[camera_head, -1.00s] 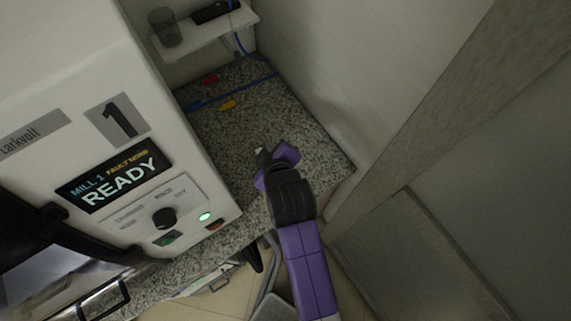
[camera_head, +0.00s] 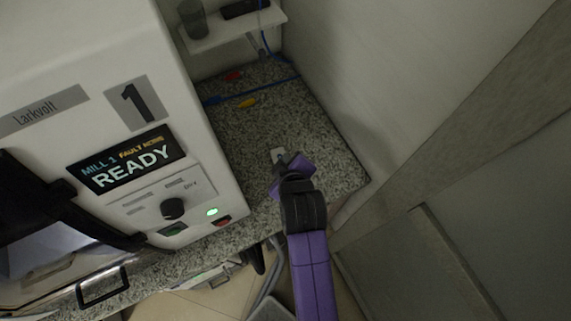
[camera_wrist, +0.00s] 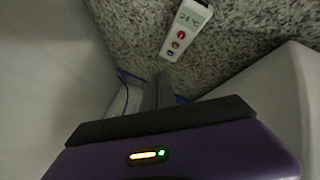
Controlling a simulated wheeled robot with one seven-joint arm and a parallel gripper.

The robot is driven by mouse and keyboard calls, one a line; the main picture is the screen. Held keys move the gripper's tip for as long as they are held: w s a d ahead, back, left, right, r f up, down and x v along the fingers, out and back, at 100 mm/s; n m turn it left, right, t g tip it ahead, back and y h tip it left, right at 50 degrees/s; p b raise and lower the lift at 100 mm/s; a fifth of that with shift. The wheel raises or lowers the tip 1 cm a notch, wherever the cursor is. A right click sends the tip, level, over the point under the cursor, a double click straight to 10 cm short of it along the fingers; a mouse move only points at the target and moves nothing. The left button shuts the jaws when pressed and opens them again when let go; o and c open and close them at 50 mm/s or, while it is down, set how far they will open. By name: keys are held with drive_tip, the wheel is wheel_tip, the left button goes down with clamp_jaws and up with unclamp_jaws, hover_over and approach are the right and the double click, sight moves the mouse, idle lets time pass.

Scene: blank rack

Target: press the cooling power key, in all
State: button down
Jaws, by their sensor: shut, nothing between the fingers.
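A small white remote (camera_wrist: 188,28) lies on the speckled counter in the wrist view. Its grey display reads about 24 °C. Below the display are red buttons and, at the near end, a blue button (camera_wrist: 170,53); their labels are too small to read. In the head view only a pale bit of the remote (camera_head: 277,154) shows beside my purple hand. My gripper (camera_wrist: 158,84) is shut and empty, its grey fingers together. In the wrist view the fingertips appear just below the blue-button end; I cannot tell how high they are above it.
A white mill (camera_head: 60,50) with a READY screen (camera_head: 128,160), a black knob (camera_head: 172,208) and lit keys stands left. A wall (camera_head: 340,60) closes the right. A shelf (camera_head: 235,28) holds a cup at the back. Blue cable and red and yellow pieces lie on the counter (camera_head: 330,165).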

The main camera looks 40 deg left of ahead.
wheel_tip(320, 180, down, 4)
drive_tip(key=b, duration=0.3)
drive_tip(key=shift+f, duration=0.1)
drive_tip(key=shift+f+b, duration=0.5)
drive_tip(key=shift+f, duration=0.4)
drive_tip(key=shift+f, duration=0.1)
idle(1.0)
drive_tip(key=shift+f, duration=0.3)
drive_tip(key=shift+f+b, duration=0.3)
drive_tip(key=shift+f, duration=0.05)
idle(0.7)
drive_tip(key=shift+r, duration=0.15)
drive_tip(key=shift+r+p, duration=0.6)
drive_tip(key=shift+p, duration=0.15)
drive_tip(key=shift+r, duration=0.1)
